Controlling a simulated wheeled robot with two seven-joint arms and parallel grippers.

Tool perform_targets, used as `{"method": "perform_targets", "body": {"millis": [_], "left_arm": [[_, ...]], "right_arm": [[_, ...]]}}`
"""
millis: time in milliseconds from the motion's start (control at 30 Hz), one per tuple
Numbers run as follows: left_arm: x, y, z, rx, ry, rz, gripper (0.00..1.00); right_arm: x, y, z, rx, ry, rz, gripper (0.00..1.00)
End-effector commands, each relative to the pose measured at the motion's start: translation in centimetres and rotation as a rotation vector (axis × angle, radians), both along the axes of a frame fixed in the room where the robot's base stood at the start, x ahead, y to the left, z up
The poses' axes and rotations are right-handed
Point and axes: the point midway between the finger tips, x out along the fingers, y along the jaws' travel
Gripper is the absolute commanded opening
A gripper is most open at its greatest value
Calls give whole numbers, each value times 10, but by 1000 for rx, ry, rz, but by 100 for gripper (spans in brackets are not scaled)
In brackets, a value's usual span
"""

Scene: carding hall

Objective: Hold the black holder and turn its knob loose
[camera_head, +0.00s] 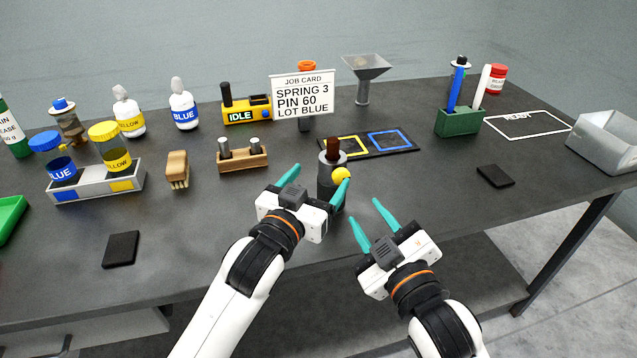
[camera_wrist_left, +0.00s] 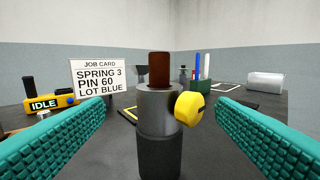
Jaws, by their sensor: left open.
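The black holder (camera_head: 326,180) stands upright near the middle front of the table, with a grey upper part, a brown piece in its top and a yellow knob (camera_head: 341,174) on its right side. In the left wrist view the holder (camera_wrist_left: 159,145) and its knob (camera_wrist_left: 189,108) stand between the teal fingers. My left gripper (camera_head: 318,183) is open, with a finger on either side of the holder and gaps visible in the wrist view. My right gripper (camera_head: 366,224) is open and empty, to the right of the holder and nearer the front edge.
A job card (camera_head: 303,93) stands behind the holder. Behind it lies a black mat with yellow and blue squares (camera_head: 391,140). A wooden block with metal pins (camera_head: 243,161) and a brush (camera_head: 177,170) lie to the left. A dark pad (camera_head: 496,176) lies right; the table around it is clear.

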Motion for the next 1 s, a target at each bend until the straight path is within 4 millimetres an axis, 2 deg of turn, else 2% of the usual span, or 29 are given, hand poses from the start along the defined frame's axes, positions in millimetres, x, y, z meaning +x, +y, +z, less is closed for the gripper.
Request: {"method": "perform_targets", "body": {"millis": [167,500,700,833,1000], "left_arm": [[1,0,-17,2,12,6,79],[0,0,-84,2,12,4,79],[39,-15,-78,1,4,4,79],[55,-23,-79,1,5,4,79],[67,-28,-79,0,5,3,79]], "right_arm": [[0,0,0,0,0,0,36],[0,0,0,0,0,0,36],[0,0,0,0,0,0,36],[0,0,0,0,0,0,36],[0,0,0,0,0,0,36]]}}
